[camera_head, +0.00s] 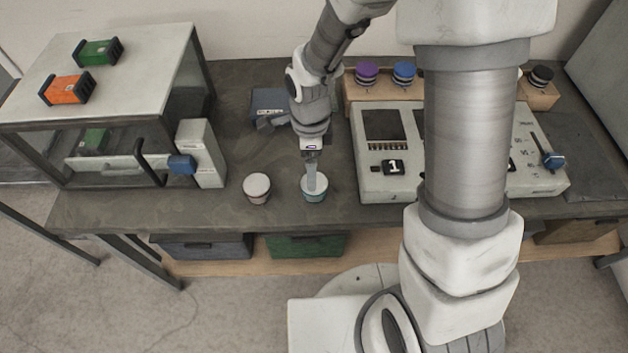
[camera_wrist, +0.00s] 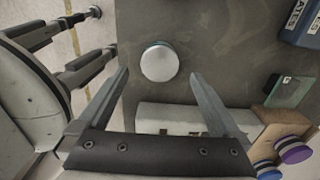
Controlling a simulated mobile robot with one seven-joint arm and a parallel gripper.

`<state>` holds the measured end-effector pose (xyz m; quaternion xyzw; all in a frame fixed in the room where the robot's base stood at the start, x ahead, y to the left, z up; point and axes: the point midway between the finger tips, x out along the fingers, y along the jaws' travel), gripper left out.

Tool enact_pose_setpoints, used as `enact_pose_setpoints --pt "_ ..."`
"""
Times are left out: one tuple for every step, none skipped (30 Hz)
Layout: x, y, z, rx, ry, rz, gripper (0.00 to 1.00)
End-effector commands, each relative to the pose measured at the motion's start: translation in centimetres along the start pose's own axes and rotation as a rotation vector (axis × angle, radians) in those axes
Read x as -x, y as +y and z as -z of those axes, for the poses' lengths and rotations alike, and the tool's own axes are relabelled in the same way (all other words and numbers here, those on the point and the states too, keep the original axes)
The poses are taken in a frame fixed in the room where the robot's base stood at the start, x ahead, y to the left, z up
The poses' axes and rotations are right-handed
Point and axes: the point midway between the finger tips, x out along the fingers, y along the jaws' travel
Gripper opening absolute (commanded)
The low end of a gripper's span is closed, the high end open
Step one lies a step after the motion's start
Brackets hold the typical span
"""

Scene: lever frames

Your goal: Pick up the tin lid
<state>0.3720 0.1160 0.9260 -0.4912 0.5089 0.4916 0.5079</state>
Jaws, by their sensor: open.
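A small teal tin (camera_head: 314,195) stands upright on the dark bench, left of the control panel. Its round pale lid (camera_wrist: 159,62) shows from above in the wrist view, just beyond and between my fingertips. In the head view my gripper (camera_head: 312,183) points down over this tin and covers part of its lid. The wrist view shows my gripper (camera_wrist: 160,74) with its two fingers spread and nothing between them. I cannot tell how far the tips are above the lid. A second tin (camera_head: 257,189), brownish with a pale top, stands to its left.
The control panel (camera_head: 377,185) stands close on the right, with purple (camera_head: 367,73) and blue (camera_head: 404,73) knobs behind. A dark blue box (camera_head: 268,101) lies behind. A frame with a drawer (camera_head: 110,163) stands left. The bench front edge is near; bare bench surrounds both tins.

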Motion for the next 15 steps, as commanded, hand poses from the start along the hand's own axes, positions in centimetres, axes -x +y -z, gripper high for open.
enact_pose_setpoints --pt "-0.4 0.0 0.0 0.000 0.000 0.000 1.00" --pt "-0.6 0.0 0.0 0.000 0.000 0.000 1.00" --pt "-0.7 0.0 0.0 0.000 0.000 0.000 1.00" --pt "-0.9 0.0 0.0 -0.001 0.000 -0.001 1.00" --pt "-1.0 0.0 0.1 -0.001 0.000 -0.001 1.00" --pt "-1.4 0.0 0.2 -0.002 0.000 -0.002 1.00" --pt "-1.7 0.0 0.2 -0.001 0.000 -0.001 1.00" --pt "-2.1 0.0 0.3 0.000 0.000 -0.002 1.00" --pt "-2.7 0.1 0.5 -0.001 0.000 -0.004 1.00" --pt "-3.1 0.0 0.6 -0.002 0.000 -0.003 1.00" --pt "-3.5 0.1 0.7 -0.001 0.000 -0.004 1.00" --pt "-4.0 0.0 0.8 -0.002 -0.001 -0.003 1.00" --pt "-4.5 0.0 0.7 0.000 0.000 -0.002 1.00" --pt "-4.8 0.0 0.7 0.000 0.001 -0.002 1.00" --pt "-5.2 0.0 0.7 0.000 0.000 -0.001 1.00"
